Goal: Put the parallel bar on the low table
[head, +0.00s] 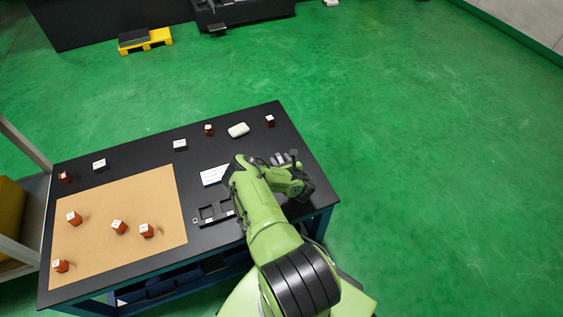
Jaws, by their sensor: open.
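The black-topped table (235,134) with a blue frame stands in front of me; I cannot tell if it is the low table. My gripper (295,172) is at the end of my green arm, over the right part of this table. It is open, but its fingertips are small and partly hidden by the wrist. Small grey metal pieces (279,158) show right beside the gripper. One may be the parallel bar, but they are too small and too covered to tell. No bar is seen held in the gripper.
A tan mat (120,190) with several red-brown blocks covers the table's left part. A black slotted holder (214,212), a white card (214,175) and a white rounded item (238,130) lie on the table. A yellow pallet (158,39) stands far back. Green floor at right is clear.

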